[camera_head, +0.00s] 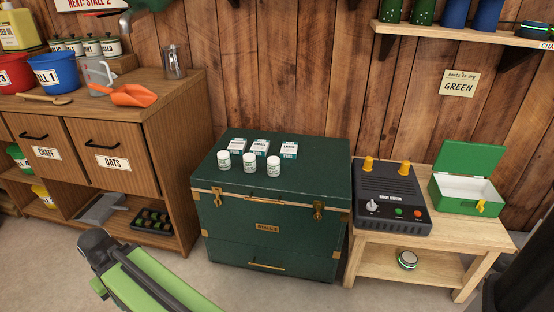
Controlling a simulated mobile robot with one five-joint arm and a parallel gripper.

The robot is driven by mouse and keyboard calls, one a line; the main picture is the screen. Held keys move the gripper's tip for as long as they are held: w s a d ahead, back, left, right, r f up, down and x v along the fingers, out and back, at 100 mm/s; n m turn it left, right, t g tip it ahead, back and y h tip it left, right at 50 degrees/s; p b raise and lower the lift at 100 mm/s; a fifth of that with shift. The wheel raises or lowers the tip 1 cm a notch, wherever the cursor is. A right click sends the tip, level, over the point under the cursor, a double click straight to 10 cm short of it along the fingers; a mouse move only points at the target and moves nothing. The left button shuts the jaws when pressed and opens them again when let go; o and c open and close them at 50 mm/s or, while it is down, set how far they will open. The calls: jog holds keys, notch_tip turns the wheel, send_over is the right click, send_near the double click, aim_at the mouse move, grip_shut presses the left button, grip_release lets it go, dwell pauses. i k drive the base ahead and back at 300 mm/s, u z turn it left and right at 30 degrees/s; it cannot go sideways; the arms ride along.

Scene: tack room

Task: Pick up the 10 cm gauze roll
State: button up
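Three small white cylinders with green labels stand upright in a row on the dark green trunk (225,222): a left one (223,160), a middle one (249,162) and a right one (273,165). They may be gauze rolls, but their print is too small to read, so I cannot tell which is 10 cm. Behind them are three white and teal boxes: left (238,145), middle (260,147) and right (289,150). A green and dark part of my arm shows at the lower left, in front of the trunk. My gripper's fingers are not seen.
A wooden cabinet (170,150) stands left, with an orange scoop (134,95) and buckets on top. Right of the trunk, a low wooden table (455,240) holds a boot dryer (388,195) and an open green box (464,189). The trunk lid's right half is clear.

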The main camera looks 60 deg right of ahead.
aim_at(272, 162)
jog(key=z, duration=0.4)
jog(key=i, duration=0.9)
jog(key=z, duration=0.1)
